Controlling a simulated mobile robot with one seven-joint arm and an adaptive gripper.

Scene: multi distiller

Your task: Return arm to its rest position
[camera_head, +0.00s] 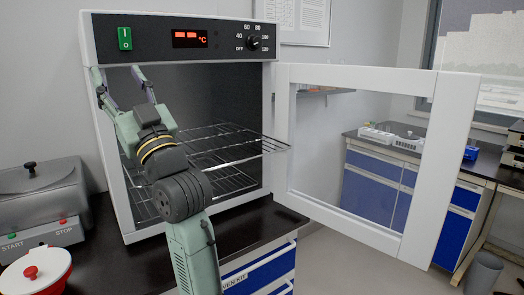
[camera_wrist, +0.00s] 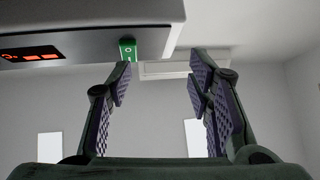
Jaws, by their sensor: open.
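My arm reaches up from the bottom of the head view, in front of the open oven (camera_head: 190,22). My gripper (camera_head: 122,72) is at the oven's upper left front corner, below the green switch, with its fingers pointing up. It also shows in the wrist view (camera_wrist: 160,85), where the two padded fingers stand wide apart with nothing between them. The oven's front panel (camera_wrist: 90,42) is at the upper left of the wrist view. Whether my gripper touches the oven frame cannot be told.
The glass oven door (camera_head: 385,75) stands open to the right. Wire racks (camera_head: 225,150) sit inside; one sticks out toward the door. A grey machine (camera_head: 45,205) and a white and red lidded pot (camera_head: 35,275) stand on the dark bench at left. Blue-drawered benches (camera_head: 385,185) are farther back.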

